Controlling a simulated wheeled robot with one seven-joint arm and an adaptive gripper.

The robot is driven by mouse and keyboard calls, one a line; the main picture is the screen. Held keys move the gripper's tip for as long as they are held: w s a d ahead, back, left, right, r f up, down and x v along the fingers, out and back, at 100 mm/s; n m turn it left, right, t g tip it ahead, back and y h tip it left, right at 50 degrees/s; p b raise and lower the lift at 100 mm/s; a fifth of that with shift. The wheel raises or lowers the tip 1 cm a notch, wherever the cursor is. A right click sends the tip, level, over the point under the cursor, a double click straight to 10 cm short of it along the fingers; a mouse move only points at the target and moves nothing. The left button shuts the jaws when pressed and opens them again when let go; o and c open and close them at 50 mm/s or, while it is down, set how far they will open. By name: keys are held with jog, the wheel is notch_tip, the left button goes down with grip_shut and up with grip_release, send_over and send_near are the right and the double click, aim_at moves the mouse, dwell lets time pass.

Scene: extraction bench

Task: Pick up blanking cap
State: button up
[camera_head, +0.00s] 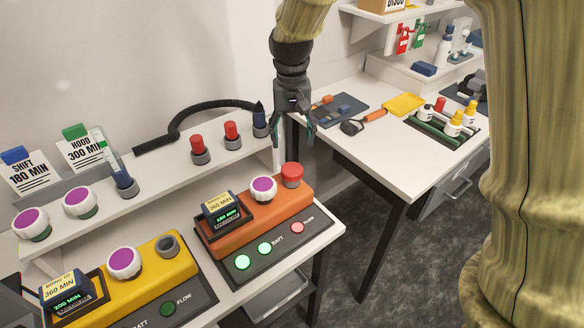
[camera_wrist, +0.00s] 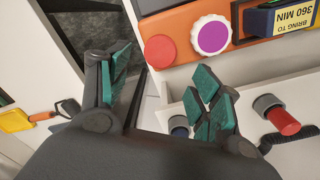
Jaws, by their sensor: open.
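Which piece is the blanking cap is not labelled; several red caps show. One red cap (camera_head: 292,174) sits on the right end of the orange unit (camera_head: 238,232); it also shows in the wrist view (camera_wrist: 159,51). Two more red caps (camera_head: 197,143) (camera_head: 231,130) stand in grey collars on the raised shelf, and one shows at the right of the wrist view (camera_wrist: 284,121). My gripper (camera_head: 293,135) is open and empty, pointing down above and behind the orange unit's red cap, apart from it. In the wrist view its green-padded fingers (camera_wrist: 162,95) are spread.
A dark blue-tipped piece (camera_head: 260,116) with a black hose stands at the shelf's right end, close to my gripper. A yellow unit (camera_head: 180,262) is beside the orange one. A side table (camera_head: 385,138) holds a bottle rack (camera_head: 448,140).

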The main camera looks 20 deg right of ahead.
jog(key=n+p, duration=0.4)
send_over(292, 168)
jog(key=shift+s+a+f, duration=0.1)
jog(key=shift+s+f, duration=0.1)
jog(key=shift+f, duration=1.4)
jog(key=shift+s+a+f, duration=0.1)
jog(key=shift+s+f, duration=0.05)
jog(key=shift+f, duration=1.4)
jog(key=shift+w+d+f+p, duration=0.1)
jog(key=shift+w+f+p, duration=0.1)
jog(key=shift+f+p, duration=0.5)
jog(key=shift+w+d+f+p, duration=0.1)
jog(key=shift+w+f+p, duration=0.15)
jog(key=shift+f, duration=1.7)
jog(key=c, duration=0.9)
jog(key=shift+r, duration=0.1)
